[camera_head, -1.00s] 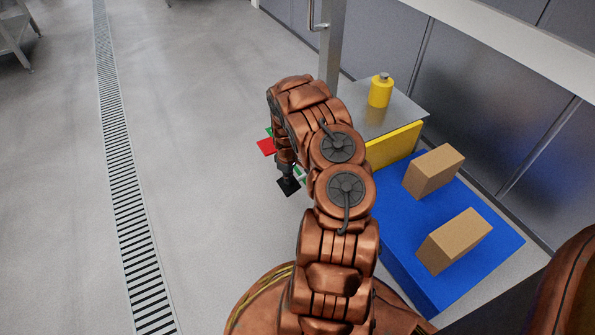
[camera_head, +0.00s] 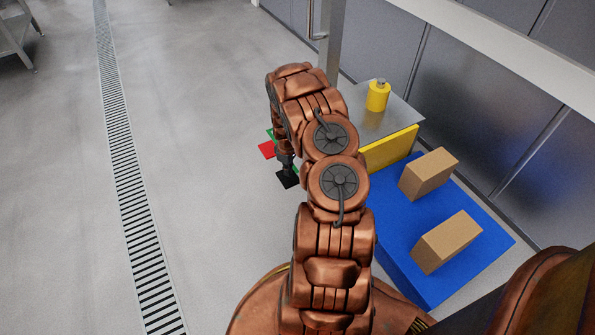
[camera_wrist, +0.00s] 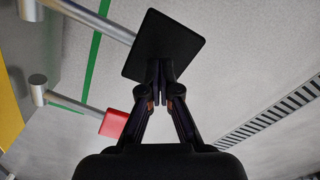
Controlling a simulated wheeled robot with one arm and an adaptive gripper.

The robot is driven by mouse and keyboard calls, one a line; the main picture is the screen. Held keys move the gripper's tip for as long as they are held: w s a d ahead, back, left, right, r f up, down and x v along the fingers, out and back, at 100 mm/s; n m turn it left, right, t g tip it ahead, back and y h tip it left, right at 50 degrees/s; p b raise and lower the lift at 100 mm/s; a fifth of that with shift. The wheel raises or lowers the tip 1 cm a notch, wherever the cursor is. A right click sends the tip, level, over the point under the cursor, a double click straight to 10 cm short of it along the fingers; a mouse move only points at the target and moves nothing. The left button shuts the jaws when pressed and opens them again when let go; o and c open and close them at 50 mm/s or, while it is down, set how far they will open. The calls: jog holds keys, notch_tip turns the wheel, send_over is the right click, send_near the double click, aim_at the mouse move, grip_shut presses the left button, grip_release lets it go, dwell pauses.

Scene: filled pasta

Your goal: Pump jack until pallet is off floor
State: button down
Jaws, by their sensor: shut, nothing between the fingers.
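The jack shows as a yellow body (camera_head: 389,149) with a grey metal top plate (camera_head: 393,117), mostly behind my arm. A black pedal (camera_head: 286,180) sticks out on its left side; it also shows in the wrist view (camera_wrist: 165,45) at the end of a grey rod. A red pedal (camera_head: 267,149) on a second rod lies beyond it and shows in the wrist view (camera_wrist: 115,124). My gripper (camera_wrist: 160,80) is shut and empty, its fingertips at the black pedal's edge; contact is unclear. A blue pallet (camera_head: 395,252) is at right; its underside is hidden.
Two brown boxes (camera_head: 428,174) (camera_head: 446,242) stand on the pallet. A yellow canister (camera_head: 378,96) sits on the top plate. A grey post (camera_head: 330,40) and metal wall panels stand behind. A floor drain (camera_head: 127,180) runs at left, with open floor beside it.

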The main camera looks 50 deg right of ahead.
jog(key=shift+f, duration=0.1)
dwell(0.3)
jog(key=shift+f+b, duration=0.4)
jog(key=shift+f, duration=0.85)
jog(key=shift+r+p, duration=1)
jog(key=shift+r, duration=0.3)
jog(key=shift+r, duration=0.1)
jog(key=shift+r+p, duration=1.5)
jog(key=shift+r, duration=0.9)
